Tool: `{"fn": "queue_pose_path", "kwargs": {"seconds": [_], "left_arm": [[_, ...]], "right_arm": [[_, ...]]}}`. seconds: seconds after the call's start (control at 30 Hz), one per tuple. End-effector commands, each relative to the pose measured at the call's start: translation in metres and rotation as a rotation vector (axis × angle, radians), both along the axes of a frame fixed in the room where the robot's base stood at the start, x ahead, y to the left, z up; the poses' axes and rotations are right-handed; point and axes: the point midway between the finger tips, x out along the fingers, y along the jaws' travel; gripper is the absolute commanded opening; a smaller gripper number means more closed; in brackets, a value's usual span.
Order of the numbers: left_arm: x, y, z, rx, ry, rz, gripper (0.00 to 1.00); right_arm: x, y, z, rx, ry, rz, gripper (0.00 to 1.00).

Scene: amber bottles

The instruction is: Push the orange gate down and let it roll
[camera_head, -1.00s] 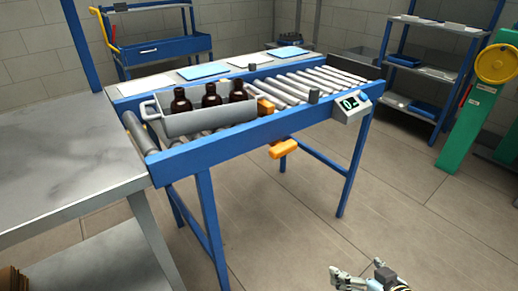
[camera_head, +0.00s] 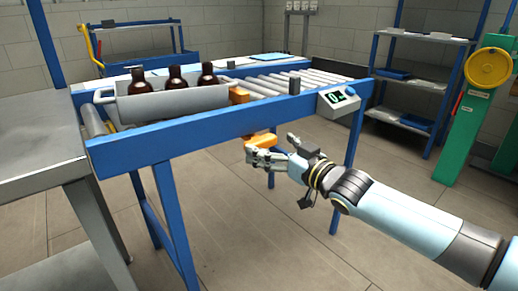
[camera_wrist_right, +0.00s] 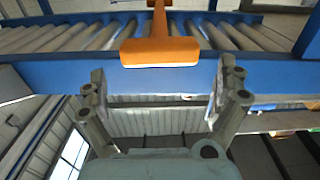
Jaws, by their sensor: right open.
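The orange gate shows as a block (camera_head: 239,95) on the roller conveyor (camera_head: 290,80), against the right end of a grey crate (camera_head: 170,105). Its orange handle (camera_head: 262,139) hangs below the blue front rail. Amber bottles (camera_head: 174,78) stand in the crate. My right gripper (camera_head: 270,158) is at the handle, just below and in front of it. In the right wrist view the handle (camera_wrist_right: 160,52) lies ahead, above and between the open fingers (camera_wrist_right: 165,88). I cannot tell whether they touch it. My left gripper is not in view.
A display box (camera_head: 340,97) is fixed to the rail's right end. Blue conveyor legs (camera_head: 168,215) stand below. A steel table (camera_head: 35,135) adjoins at the left. The floor in front is clear. A green post with a yellow wheel (camera_head: 488,68) stands at the right.

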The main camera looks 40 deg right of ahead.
Motion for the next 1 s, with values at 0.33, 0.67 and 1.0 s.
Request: {"fn": "queue_pose_path", "kwargs": {"seconds": [0.33, 0.67, 1.0], "left_arm": [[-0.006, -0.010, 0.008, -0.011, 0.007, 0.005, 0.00], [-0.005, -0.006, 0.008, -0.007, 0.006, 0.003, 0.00], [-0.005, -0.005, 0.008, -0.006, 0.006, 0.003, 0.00]], "right_arm": [[0.041, 0.003, 0.001, 0.000, 0.002, -0.002, 1.00], [0.049, 0.004, -0.001, 0.001, 0.005, 0.001, 1.00], [0.048, 0.004, -0.001, 0.001, 0.005, 0.001, 0.66]]}}
